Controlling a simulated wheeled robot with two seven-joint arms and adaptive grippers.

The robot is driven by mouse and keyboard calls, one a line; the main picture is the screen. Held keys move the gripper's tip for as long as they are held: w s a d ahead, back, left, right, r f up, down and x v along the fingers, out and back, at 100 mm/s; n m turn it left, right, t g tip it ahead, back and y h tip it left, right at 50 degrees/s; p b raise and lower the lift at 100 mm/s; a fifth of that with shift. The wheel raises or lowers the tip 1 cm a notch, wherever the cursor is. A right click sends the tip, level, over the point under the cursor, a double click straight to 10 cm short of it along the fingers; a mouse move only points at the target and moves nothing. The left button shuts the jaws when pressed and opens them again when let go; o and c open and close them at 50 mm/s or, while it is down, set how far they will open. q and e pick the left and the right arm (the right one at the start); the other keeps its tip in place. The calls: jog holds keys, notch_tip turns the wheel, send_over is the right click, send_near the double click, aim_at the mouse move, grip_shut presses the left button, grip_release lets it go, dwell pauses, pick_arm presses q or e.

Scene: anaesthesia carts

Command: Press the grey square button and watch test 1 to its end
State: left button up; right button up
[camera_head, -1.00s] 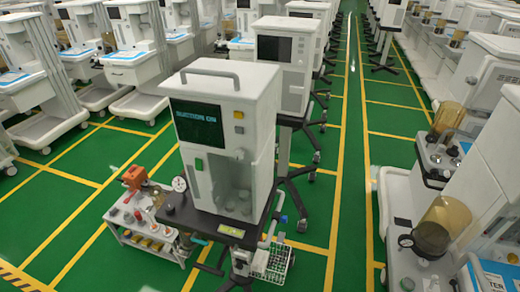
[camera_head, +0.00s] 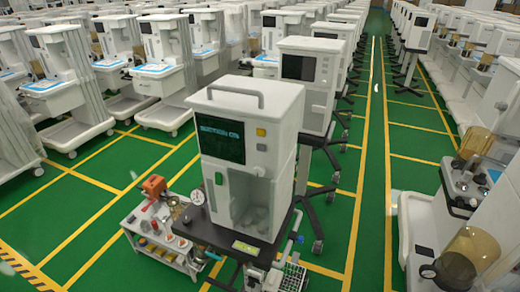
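A white machine (camera_head: 283,115) with a top handle stands on a dark stand in the middle of the view. Its black screen (camera_head: 220,139) shows cyan text that seems to read "SUCTION ON". Right of the screen is a yellow square button (camera_head: 261,132), with a small grey square button (camera_head: 261,147) below it. A green button (camera_head: 219,179) sits on the lower left of the front. Neither of my grippers is in view, and nothing touches the machine's front.
A low tool cart (camera_head: 160,238) with an orange item (camera_head: 153,187) stands left of the machine. A round gauge (camera_head: 197,197) and a wire basket (camera_head: 292,276) are beside the stand. Rows of white carts line both sides. Green floor (camera_head: 345,215) is open on the right.

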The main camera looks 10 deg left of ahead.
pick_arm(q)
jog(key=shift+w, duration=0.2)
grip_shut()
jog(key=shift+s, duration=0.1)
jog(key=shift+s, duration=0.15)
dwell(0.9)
